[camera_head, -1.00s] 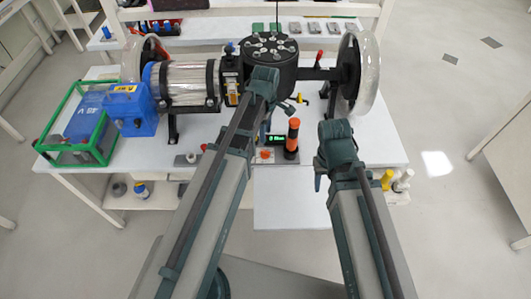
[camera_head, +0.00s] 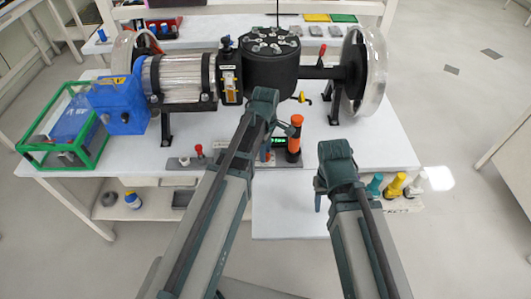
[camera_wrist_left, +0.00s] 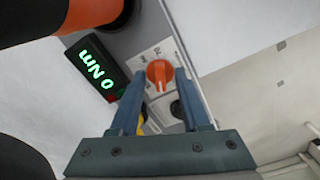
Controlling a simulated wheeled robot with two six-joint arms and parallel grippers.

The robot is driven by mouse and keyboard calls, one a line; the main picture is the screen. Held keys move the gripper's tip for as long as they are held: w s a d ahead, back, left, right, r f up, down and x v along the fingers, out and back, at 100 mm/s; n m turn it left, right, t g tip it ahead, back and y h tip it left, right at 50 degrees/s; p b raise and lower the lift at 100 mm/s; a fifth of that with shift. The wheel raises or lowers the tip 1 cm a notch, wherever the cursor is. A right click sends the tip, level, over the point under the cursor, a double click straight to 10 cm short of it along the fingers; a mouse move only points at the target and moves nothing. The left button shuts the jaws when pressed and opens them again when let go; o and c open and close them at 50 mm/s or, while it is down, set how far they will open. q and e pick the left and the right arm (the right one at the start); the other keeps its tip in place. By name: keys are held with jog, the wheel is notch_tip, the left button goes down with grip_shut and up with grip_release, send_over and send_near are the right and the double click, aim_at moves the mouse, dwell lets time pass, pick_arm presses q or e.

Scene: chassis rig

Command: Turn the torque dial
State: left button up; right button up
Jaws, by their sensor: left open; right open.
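The torque dial (camera_wrist_left: 159,73) is an orange knob on a pale marked plate in the left wrist view. Beside it, a dark display (camera_wrist_left: 97,70) reads 0 Nm in green; it also shows in the head view (camera_head: 279,141). My left gripper (camera_wrist_left: 160,80) is open, pointing at the dial. Its two blue fingertips appear on either side of the knob; contact cannot be told. In the head view my left arm largely hides the dial. My right gripper (camera_head: 318,196) is open and empty, in front of the bench, right of the display.
An orange and black upright cylinder (camera_head: 294,138) stands right beside the display. The chassis rig's black drum (camera_head: 270,70), blue motor (camera_head: 122,103) and clear wheel (camera_head: 371,72) stand behind. A green-framed box (camera_head: 63,128) is at left. The bench (camera_head: 375,145) is clear at right.

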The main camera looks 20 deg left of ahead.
pick_arm(q)
grip_shut()
jog(key=shift+m, duration=0.3)
jog(key=m, duration=0.3)
jog(key=shift+m, duration=2.5)
grip_release()
